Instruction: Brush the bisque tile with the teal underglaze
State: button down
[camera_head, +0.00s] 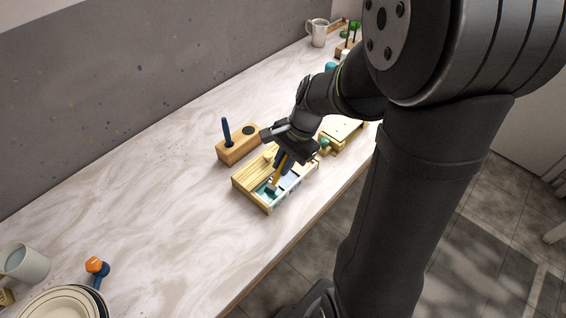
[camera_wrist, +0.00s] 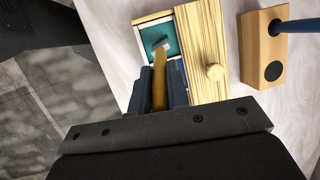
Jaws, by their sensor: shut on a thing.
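My gripper (camera_head: 286,153) is shut on a brush (camera_wrist: 159,82) with a yellow-brown handle, held between its dark blue fingers in the wrist view (camera_wrist: 163,88). The brush points down into a teal-filled compartment (camera_wrist: 178,36) of a wooden box (camera_head: 247,195). Its tip lies over the teal; I cannot tell how deep it dips. A slatted wooden lid (camera_wrist: 205,50) with a round knob covers the compartment beside it. A pale flat piece, perhaps the bisque tile (camera_head: 343,129), lies on a wooden stand to the right of the box, partly hidden by my arm.
A wooden block (camera_head: 238,150) with a blue-handled tool stands behind the box. A small green-topped item (camera_head: 324,143) sits near the box's right end. The counter's left middle is clear.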

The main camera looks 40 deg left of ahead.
jog(key=shift+r, duration=3.3)
jog(key=w+d+f+n, duration=0.1)
jog(key=w+d+f, duration=0.2)
jog(key=w+d, duration=0.35)
jog(key=w+d+f+n, duration=0.1)
jog(key=w+d+f, duration=0.15)
jog(key=w, duration=0.75)
jog(key=w+d+f+n, duration=0.1)
jog(key=w+d+f, duration=0.1)
jog(key=w+d, duration=0.45)
jog(key=w+d+f+m, duration=0.1)
jog(key=w+d+f, duration=0.2)
jog(key=d+f, duration=0.4)
jog(key=w+d+f+m, duration=0.2)
jog(key=w+d+f, duration=0.2)
jog(key=d, duration=0.7)
notch_tip(320, 180, down, 3)
jog(key=shift+d+r, duration=0.1)
jog(key=shift+d, duration=0.15)
jog(key=shift+a, duration=0.1)
